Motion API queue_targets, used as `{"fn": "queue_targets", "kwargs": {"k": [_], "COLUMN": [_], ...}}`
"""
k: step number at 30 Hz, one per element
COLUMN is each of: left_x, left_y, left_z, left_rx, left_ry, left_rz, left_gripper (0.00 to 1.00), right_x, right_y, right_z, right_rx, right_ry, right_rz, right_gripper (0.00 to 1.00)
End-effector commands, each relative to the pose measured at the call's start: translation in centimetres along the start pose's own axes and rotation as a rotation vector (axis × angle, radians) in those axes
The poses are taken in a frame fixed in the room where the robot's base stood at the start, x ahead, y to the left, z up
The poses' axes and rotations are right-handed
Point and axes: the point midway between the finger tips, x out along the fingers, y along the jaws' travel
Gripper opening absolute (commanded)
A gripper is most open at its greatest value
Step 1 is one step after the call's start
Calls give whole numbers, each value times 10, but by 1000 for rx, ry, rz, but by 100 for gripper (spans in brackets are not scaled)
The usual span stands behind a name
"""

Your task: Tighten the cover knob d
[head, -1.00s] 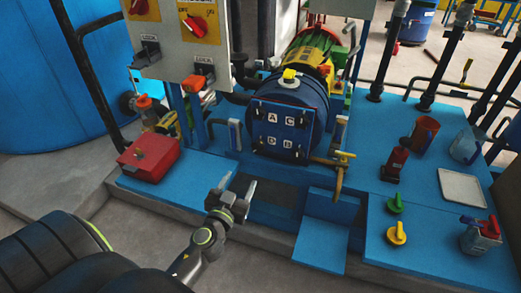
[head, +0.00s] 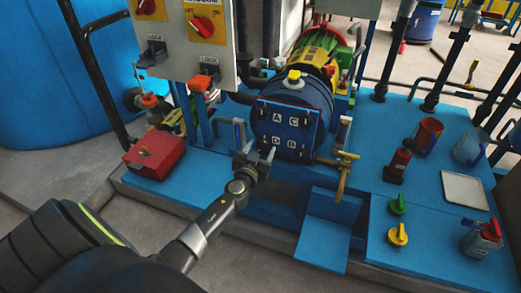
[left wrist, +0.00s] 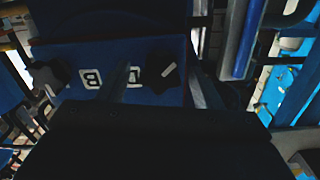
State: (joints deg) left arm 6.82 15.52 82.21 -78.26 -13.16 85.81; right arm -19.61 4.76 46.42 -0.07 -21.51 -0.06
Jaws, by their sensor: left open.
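The blue square cover (head: 291,123) carries the labels A, C, D and B and closes the front of the blue autoclave drum. Cover knob d (left wrist: 162,71) is a dark knob with a white mark beside the D label in the left wrist view. In the head view it is hard to make out behind my gripper. My left gripper (head: 256,146) is open in front of the cover's lower left corner. In the left wrist view its fingers lie on either side of knob d, apart from it. My right gripper is not in view.
Knob b (left wrist: 48,78) is beside the B label. A blue handle bar (left wrist: 240,40) stands close to the gripper. A red box (head: 154,154) sits on the blue platform at left. A brass valve (head: 343,170) is right of the cover. Green and yellow knobs (head: 397,234) stand at lower right.

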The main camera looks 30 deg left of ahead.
Motion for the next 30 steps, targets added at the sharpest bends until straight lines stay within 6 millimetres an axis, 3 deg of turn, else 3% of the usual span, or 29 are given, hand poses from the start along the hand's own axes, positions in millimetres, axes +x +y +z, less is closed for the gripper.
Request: {"fn": "queue_targets", "kwargs": {"k": [7, 18, 30], "left_x": [1, 0, 0], "left_y": [0, 0, 0], "left_z": [0, 0, 1], "left_rx": [1, 0, 94], "left_ry": [0, 0, 0], "left_rz": [0, 0, 1], "left_gripper": [59, 15, 15], "right_x": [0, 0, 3], "right_y": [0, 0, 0], "right_z": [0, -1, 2], "right_rx": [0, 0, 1], "right_ry": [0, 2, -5], "right_rz": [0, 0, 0], "right_gripper": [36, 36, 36]}}
